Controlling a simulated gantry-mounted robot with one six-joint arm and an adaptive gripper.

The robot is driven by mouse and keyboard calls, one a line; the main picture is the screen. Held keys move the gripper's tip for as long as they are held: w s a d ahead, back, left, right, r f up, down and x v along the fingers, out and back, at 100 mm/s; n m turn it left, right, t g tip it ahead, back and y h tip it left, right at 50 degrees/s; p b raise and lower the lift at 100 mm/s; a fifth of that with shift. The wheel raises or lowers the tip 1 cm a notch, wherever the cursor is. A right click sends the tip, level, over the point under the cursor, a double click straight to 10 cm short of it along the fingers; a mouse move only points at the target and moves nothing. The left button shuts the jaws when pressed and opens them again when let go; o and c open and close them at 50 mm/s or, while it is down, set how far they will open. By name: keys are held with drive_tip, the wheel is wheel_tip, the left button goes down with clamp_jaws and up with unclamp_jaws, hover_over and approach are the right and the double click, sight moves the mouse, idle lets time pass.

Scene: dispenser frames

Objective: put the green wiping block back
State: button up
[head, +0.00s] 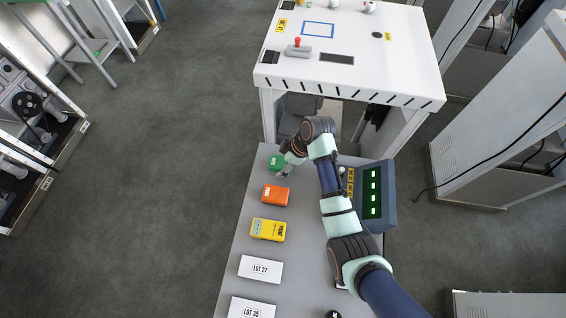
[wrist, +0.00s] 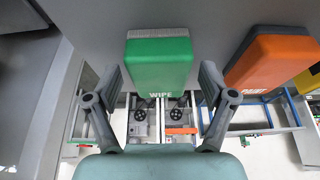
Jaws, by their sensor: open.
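The green wiping block (head: 275,161) sits at the far left corner of the grey table, partly covered by my gripper in the head view. In the wrist view the green block (wrist: 158,63), marked WIPE, is upright in the picture with a grey strip along its top. My gripper (wrist: 160,80) is open, with one finger to each side of the block. Gaps show between the fingers and the block, so it does not look gripped. In the head view my gripper (head: 283,172) is small, and its fingers are hard to make out.
An orange block (head: 275,194), a yellow block (head: 268,230) and white cards LOT 27 (head: 260,269) and LOT 35 (head: 252,308) line the table's left side. A dark display box (head: 376,195) stands right of my arm. A white bench (head: 350,50) stands beyond.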

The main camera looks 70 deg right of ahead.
drive_tip(key=p+v, duration=0.1)
drive_tip(key=v, duration=1)
drive_tip(key=shift+r+p, duration=0.2)
drive_tip(key=shift+p, duration=0.15)
drive_tip(key=w+a+r+t+h, duration=0.1)
drive_tip(key=w+a+r+h, duration=0.15)
drive_tip(key=w+a, duration=0.95)
drive_tip(key=a+r+t, duration=0.2)
drive_tip(key=a+r, duration=0.2)
drive_tip(key=a, duration=0.5)
drive_tip(key=w+a+r+m+t+y, duration=0.1)
drive_tip(key=a+r, duration=0.4)
drive_tip(key=a, duration=0.5)
drive_tip(key=w+a+r+m+t, duration=0.1)
drive_tip(key=a+r+t, duration=0.3)
drive_tip(key=a, duration=0.5)
drive_tip(key=shift+a+r+y, duration=0.25)
drive_tip(key=shift+r+y, duration=0.1)
drive_tip(key=shift+r, duration=0.4)
